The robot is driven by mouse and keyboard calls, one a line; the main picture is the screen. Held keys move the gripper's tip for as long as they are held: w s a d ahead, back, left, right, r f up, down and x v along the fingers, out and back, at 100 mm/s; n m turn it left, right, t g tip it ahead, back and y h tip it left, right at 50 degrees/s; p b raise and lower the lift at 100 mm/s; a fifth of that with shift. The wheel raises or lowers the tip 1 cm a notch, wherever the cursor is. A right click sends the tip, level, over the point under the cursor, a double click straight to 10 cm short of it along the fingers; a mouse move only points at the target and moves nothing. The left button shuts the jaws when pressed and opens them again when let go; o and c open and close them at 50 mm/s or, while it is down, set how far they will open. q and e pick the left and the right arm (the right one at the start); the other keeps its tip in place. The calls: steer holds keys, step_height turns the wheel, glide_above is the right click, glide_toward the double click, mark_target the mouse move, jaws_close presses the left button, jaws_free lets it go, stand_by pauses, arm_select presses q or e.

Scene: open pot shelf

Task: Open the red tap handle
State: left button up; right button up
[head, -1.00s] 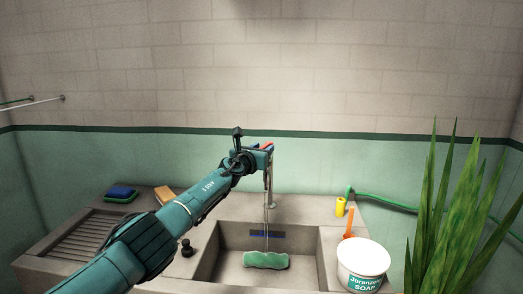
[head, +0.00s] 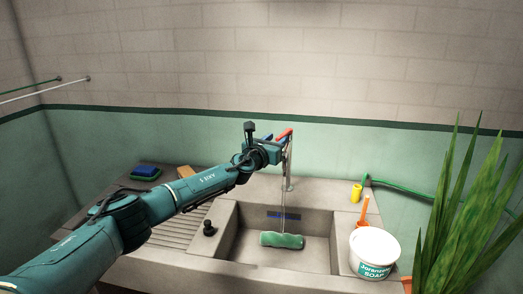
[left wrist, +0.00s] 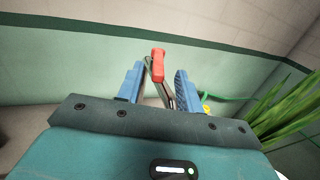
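The red tap handle (head: 285,133) sits on top of the grey metal tap (head: 290,168) at the back of the sink. My left gripper (head: 273,146) is just left of the tap's top in the head view. In the left wrist view the left gripper (left wrist: 158,84) is open, with its blue fingers apart. The red handle (left wrist: 158,63) shows between the fingers, with a gap visible on both sides. Contact is not visible. A thin pale line, seemingly water, runs down from the tap. My right gripper is not in view.
A leafy plant (head: 460,215) fills the far right. A blue and green sponge pair (head: 145,172) lies at left.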

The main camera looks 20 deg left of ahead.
arm_select(q)
steer(key=s+a+p, duration=0.1)
steer(key=s, duration=0.7)
steer(key=shift+s+f+p, duration=0.2)
steer(key=shift+f+p, duration=0.05)
steer(key=shift+p, duration=0.15)
